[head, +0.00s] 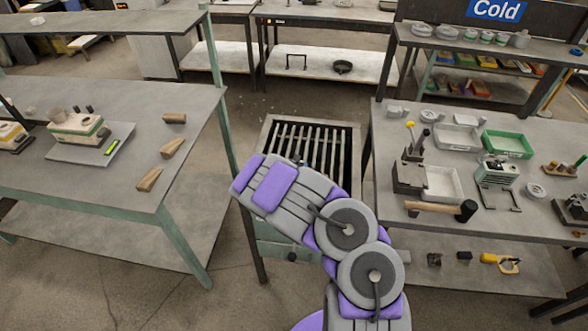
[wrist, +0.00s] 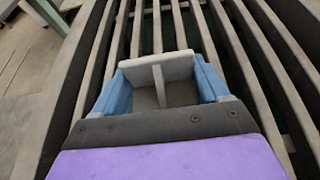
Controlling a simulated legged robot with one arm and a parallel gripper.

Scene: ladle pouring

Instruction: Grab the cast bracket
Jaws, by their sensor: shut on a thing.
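The cast bracket (wrist: 178,66) is a grey piece with a flat plate and an upright web, seen in the wrist view. My gripper (wrist: 162,82) has its two blue fingers on either side of the bracket and is shut on it. The bracket is over the dark slatted grate; I cannot tell whether it touches the bars. In the head view my purple and grey arm reaches over the grated stand (head: 311,133) and hides the gripper and the bracket.
A left table (head: 60,100) holds a machine on a plate and several wooden wedges. A right table (head: 480,225) carries trays, a hammer (head: 440,209) and small fixtures. Both tables flank the grated stand closely. A shelf (head: 330,65) stands at the back.

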